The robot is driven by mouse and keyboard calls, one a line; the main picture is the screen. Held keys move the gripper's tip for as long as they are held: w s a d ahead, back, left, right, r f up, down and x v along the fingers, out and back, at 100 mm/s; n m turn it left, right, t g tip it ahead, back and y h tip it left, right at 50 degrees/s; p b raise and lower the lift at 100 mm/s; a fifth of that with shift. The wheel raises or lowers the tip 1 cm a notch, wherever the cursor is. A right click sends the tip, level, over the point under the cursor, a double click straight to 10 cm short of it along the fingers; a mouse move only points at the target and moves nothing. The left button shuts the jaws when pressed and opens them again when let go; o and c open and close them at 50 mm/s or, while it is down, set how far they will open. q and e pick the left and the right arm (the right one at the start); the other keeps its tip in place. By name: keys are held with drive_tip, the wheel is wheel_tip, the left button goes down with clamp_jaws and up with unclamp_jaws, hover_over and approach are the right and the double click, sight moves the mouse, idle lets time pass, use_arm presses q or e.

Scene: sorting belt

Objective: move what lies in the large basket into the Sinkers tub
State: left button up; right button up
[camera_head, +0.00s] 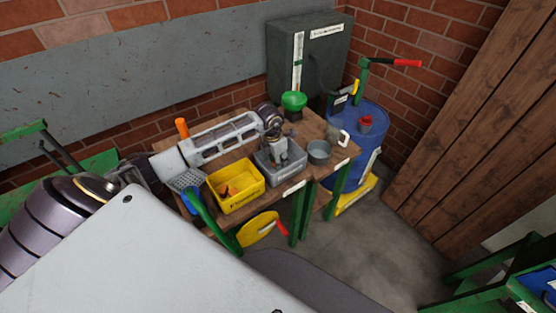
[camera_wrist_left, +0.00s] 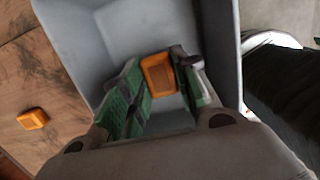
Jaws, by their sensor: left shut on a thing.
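My left gripper (camera_head: 277,158) reaches down into the grey tub (camera_head: 268,177) on the wooden table. In the left wrist view its green fingers (camera_wrist_left: 160,85) are shut on an orange block (camera_wrist_left: 158,74), inside the tub walls (camera_wrist_left: 75,35). I cannot tell whether the block touches the tub floor. The yellow tub (camera_head: 222,202) stands left of the grey tub, with something orange (camera_head: 226,190) in it. The tub labels are too small to read. My right gripper is out of view.
Another orange block (camera_wrist_left: 33,118) lies on the table beside the tub. Open floor (camera_head: 365,225) lies at the right.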

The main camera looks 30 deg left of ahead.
use_arm(q)
drive_tip(key=shift+f, duration=0.1)
drive_tip(key=o, duration=1)
drive_tip(key=shift+r+p, duration=0.6)
drive_tip(key=shift+r, duration=0.05)
drive_tip(key=r, duration=0.4)
drive_tip(key=s+r+b, duration=0.1)
drive_tip(key=r, duration=0.6)
drive_tip(key=shift+s+a+r, duration=0.3)
drive_tip(key=shift+a+r, duration=0.05)
drive_tip(key=shift+r, duration=0.05)
